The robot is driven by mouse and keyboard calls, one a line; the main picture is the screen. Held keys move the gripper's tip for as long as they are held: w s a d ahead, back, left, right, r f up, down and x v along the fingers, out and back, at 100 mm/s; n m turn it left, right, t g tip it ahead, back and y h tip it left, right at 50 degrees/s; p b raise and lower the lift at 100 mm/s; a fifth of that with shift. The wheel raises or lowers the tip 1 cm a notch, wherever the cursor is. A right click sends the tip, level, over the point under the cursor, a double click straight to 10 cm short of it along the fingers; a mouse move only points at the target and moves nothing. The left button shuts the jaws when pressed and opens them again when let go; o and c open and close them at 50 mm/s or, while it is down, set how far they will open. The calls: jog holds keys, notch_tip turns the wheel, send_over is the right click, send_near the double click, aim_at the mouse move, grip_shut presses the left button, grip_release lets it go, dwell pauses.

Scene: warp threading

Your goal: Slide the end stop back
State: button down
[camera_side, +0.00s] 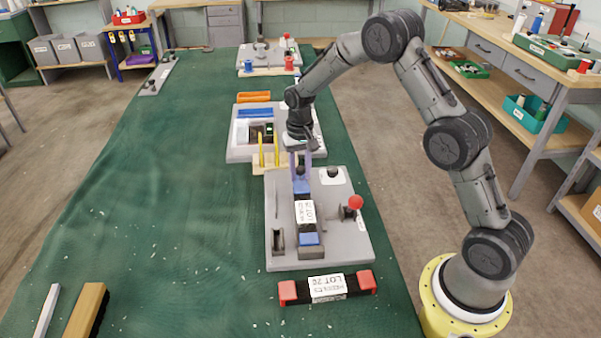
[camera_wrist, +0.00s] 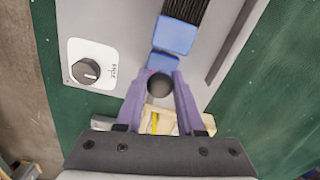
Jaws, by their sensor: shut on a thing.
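My gripper (camera_side: 301,170) has purple fingers and points down at the far end of the grey fixture plate (camera_side: 345,240). In the wrist view my gripper (camera_wrist: 159,82) is closed on a round dark knob (camera_wrist: 160,86). A small blue block (camera_wrist: 163,63), which seems to be the end stop, lies just beyond the knob. A larger blue end piece (camera_wrist: 175,35) of the dark thread bundle is right beside it. In the side view the bundle has a white label (camera_side: 304,213) and a blue near end (camera_side: 309,239). The fingers partly hide the stop there.
A dial (camera_wrist: 89,70) sits on the plate beside the stop. A red-knobbed lever (camera_side: 355,203) stands at the plate's right. A wooden holder with yellow uprights (camera_side: 269,163) is close behind the gripper. A red-ended labelled bundle (camera_side: 327,288) lies in front.

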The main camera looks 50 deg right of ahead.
jog(key=shift+w+d+r, duration=0.1)
jog(key=shift+w+d, duration=1.85)
jog(key=c, duration=0.5)
grip_release()
jog(key=shift+c, duration=0.2)
notch_tip(320, 180, up, 14)
